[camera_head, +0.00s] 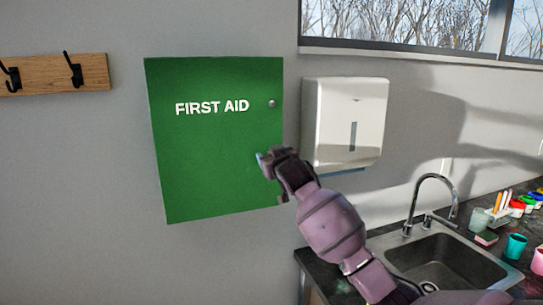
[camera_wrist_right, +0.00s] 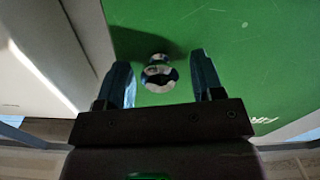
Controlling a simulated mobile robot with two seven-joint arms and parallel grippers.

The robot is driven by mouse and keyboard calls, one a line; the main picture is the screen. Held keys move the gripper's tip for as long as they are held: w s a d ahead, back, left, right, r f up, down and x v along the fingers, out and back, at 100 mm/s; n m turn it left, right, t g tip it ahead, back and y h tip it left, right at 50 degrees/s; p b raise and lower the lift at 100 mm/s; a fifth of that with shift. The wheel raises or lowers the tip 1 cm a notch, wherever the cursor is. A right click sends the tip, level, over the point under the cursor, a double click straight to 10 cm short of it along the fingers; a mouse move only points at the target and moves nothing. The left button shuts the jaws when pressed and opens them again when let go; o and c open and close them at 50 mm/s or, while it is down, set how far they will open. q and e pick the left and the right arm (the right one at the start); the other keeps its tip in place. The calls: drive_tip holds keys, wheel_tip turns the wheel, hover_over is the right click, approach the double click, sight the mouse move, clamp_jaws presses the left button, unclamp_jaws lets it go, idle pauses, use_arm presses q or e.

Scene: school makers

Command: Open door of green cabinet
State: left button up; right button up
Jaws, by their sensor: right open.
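The green cabinet (camera_head: 210,150) is mounted on the wall, marked FIRST AID, and its door looks closed. A small round silver knob (camera_head: 271,104) sits near the door's upper right edge. My right gripper (camera_head: 266,160) is at the cabinet's right edge, below the knob in the head view. In the right wrist view the gripper (camera_wrist_right: 160,82) is open, its two fingers on either side of the shiny knob (camera_wrist_right: 159,74), with gaps between them and the knob. The green door (camera_wrist_right: 240,50) fills much of that view. My left gripper is not in view.
A white towel dispenser (camera_head: 345,125) hangs just right of the cabinet, close to my right arm. A sink (camera_head: 445,262) with a faucet (camera_head: 430,195) and paint cups (camera_head: 516,246) are on the dark counter at right. A wooden hook rail (camera_head: 60,75) hangs left.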

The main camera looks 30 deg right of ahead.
clamp_jaws()
idle(0.4)
drive_tip(key=shift+a, duration=0.1)
